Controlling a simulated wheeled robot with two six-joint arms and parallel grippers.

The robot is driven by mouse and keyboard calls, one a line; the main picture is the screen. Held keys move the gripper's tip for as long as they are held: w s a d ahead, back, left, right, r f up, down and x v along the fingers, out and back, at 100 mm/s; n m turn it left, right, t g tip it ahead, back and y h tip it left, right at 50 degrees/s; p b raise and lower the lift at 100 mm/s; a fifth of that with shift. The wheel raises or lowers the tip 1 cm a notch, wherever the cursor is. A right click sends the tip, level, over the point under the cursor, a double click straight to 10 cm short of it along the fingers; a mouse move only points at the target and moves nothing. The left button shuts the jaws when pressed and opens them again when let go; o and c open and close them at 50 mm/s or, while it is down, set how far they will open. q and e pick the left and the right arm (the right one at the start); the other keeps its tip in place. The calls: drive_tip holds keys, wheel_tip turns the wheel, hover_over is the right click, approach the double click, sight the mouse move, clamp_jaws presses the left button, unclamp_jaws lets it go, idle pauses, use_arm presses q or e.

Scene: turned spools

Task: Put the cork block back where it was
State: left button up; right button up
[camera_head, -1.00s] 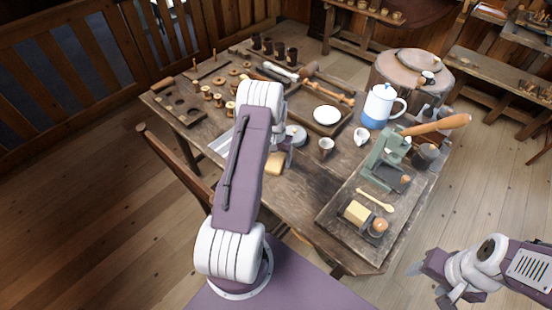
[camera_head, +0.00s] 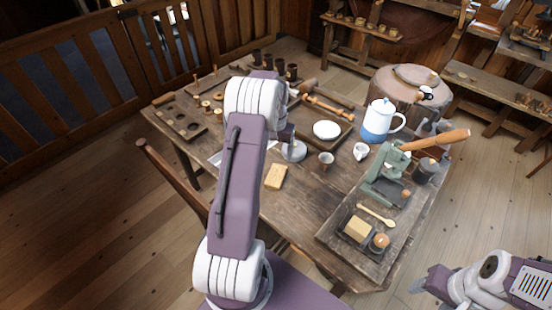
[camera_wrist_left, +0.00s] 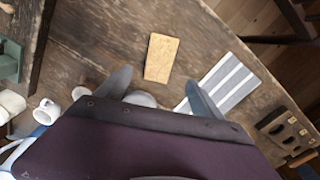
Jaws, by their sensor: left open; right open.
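The cork block (camera_head: 276,176), a flat tan speckled rectangle, lies on the bare wood of the table (camera_head: 300,200) near its front edge. In the left wrist view the cork block (camera_wrist_left: 161,58) lies ahead of my left gripper (camera_wrist_left: 158,92), whose two grey fingers are spread and empty. The block is apart from both fingers. In the head view my left arm hides most of that gripper. My right gripper (camera_head: 425,283) is at the lower right, off the table, open and empty.
A grey-and-white striped cloth (camera_wrist_left: 228,80) lies near the block. A board at right carries a green press (camera_head: 382,178) and a wooden spoon (camera_head: 378,216). Bare table lies right of the block.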

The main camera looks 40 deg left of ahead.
use_arm(q)
drive_tip(key=s+d+r+m+t, duration=0.1)
drive_tip(key=s+d+r+m, duration=0.2)
drive_tip(key=s+d, duration=1.4)
drive_tip(key=d, duration=0.3)
drive_tip(key=shift+d+r, duration=0.35)
drive_tip(key=shift+s+d, duration=0.1)
drive_tip(key=shift+s, duration=0.05)
idle(0.7)
